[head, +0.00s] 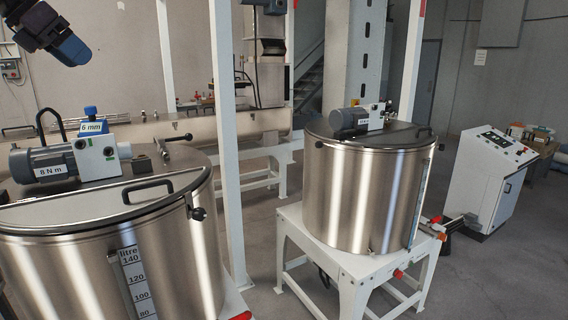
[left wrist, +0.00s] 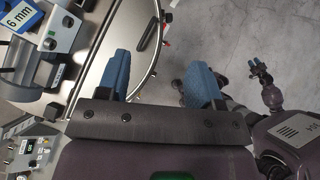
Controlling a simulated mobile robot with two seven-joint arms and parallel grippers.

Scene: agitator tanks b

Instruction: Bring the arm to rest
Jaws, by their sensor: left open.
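My right gripper (left wrist: 261,69) shows small at the right of the left wrist view, with blue fingertips over the floor. Its opening is too small to judge. It is not in the head view.
The near tank carries a motor (head: 65,162), a blue block marked 6 mm (head: 92,127) and a lid handle (head: 148,190). A second tank (head: 365,195) stands on a white frame (head: 350,268). White posts (head: 226,150) rise between them. A control cabinet (head: 487,180) stands right.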

